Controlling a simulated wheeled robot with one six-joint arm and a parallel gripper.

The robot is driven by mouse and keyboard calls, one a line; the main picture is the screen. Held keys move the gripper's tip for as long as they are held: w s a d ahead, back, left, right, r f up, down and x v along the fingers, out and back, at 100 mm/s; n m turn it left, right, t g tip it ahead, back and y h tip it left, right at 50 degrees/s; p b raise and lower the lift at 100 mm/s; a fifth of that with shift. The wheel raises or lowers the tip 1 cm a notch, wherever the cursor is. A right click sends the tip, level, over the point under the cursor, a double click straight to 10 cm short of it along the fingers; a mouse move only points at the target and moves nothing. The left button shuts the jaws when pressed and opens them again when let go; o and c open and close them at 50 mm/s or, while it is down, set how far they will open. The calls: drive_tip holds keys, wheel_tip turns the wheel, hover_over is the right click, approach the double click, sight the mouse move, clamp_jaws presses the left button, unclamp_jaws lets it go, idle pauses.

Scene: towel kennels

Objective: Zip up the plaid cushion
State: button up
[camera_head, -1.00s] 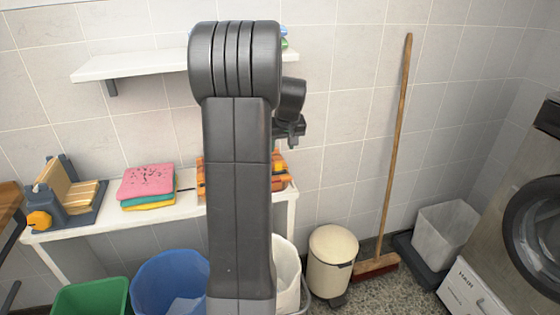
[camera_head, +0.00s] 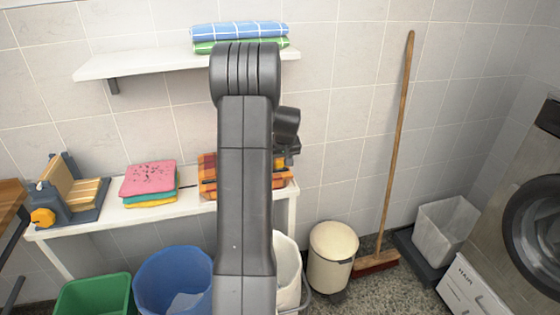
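The plaid cushion (camera_head: 207,171), orange with dark stripes, lies on the white table at the right end. My own arm stands in front of it and hides its middle. Its right part shows beside and below the gripper, and the zip cannot be made out. My gripper (camera_head: 287,157) is small and dark, just right of the arm, over the right end of the cushion in the picture. Its fingers are too small and partly hidden, so I cannot tell whether they are open or touching the cushion.
Folded pink, green and yellow cloths (camera_head: 149,183) and a blue-grey device (camera_head: 66,195) share the white table (camera_head: 160,214). Above, a shelf (camera_head: 135,65) holds folded blue and green checked towels (camera_head: 238,31). Bins stand below; a broom (camera_head: 397,150) leans right.

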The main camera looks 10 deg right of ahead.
clamp_jaws()
drive_tip(key=a+b, duration=0.1)
drive_tip(key=a, duration=0.7)
drive_tip(key=a+b, duration=0.1)
drive_tip(key=a, duration=0.7)
drive_tip(key=a+b, duration=0.2)
drive_tip(key=a, duration=0.6)
drive_tip(key=shift+s+a, duration=0.2)
drive_tip(key=shift+s, duration=0.2)
drive_tip(key=shift+o, duration=0.9)
unclamp_jaws()
drive_tip(key=v, duration=1.4)
drive_tip(key=shift+b, duration=0.35)
drive_tip(key=shift+w, duration=0.1)
